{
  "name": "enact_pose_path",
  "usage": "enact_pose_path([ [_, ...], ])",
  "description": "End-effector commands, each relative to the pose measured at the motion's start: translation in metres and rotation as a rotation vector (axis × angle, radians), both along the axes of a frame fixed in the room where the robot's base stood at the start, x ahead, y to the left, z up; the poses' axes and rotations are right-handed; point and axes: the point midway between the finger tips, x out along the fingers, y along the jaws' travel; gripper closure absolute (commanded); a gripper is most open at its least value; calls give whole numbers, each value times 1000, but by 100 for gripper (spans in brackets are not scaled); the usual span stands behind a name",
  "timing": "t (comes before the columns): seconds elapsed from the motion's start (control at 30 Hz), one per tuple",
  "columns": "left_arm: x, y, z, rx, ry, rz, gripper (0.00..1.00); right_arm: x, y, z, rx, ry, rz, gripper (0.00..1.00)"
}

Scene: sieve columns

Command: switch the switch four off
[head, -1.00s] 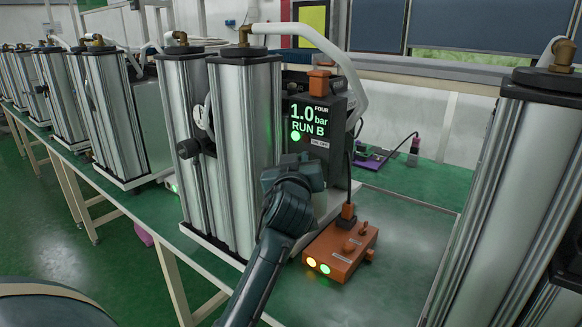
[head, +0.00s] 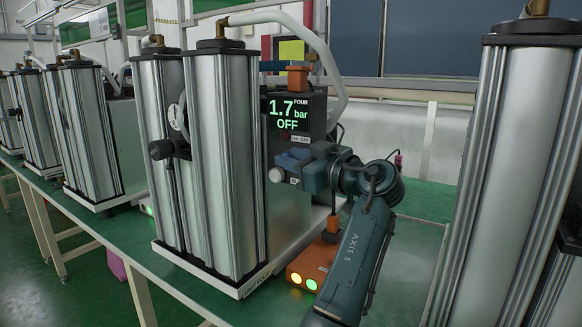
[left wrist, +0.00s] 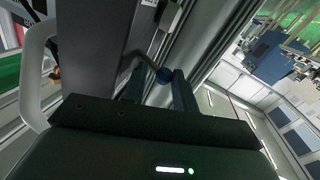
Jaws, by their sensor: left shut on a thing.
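The unit marked FOUR has a dark display box (head: 291,118) on its right side, and its screen reads 1.7 bar, OFF. An ON/OFF label (head: 299,138) sits just below the screen. My left gripper (head: 290,165) is right below that label, in front of the box. In the head view the gripper hides the lever. My right gripper is not in view.
Two silver columns (head: 224,160) of unit four stand left of the gripper. An orange box (head: 312,262) with lit lamps sits below, partly behind my forearm. Another large column (head: 500,180) stands close at the right. More columns line the bench at left.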

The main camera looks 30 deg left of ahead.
Motion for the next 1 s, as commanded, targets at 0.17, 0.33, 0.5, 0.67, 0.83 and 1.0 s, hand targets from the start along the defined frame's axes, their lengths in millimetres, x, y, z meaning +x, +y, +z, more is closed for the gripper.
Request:
enact_pose_path([
  [0.17,1,2,2,3,-5,40,94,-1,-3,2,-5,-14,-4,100],
  [0.33,1,2,3,5,-7,48,94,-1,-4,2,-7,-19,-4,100],
  [0.5,1,2,3,5,-8,48,94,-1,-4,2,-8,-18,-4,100],
  [0.67,1,2,3,5,-8,48,67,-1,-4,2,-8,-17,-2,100],
  [0.83,1,1,2,3,-5,47,53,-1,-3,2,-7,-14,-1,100],
  [1.0,2,0,1,3,-4,44,49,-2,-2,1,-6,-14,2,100],
])
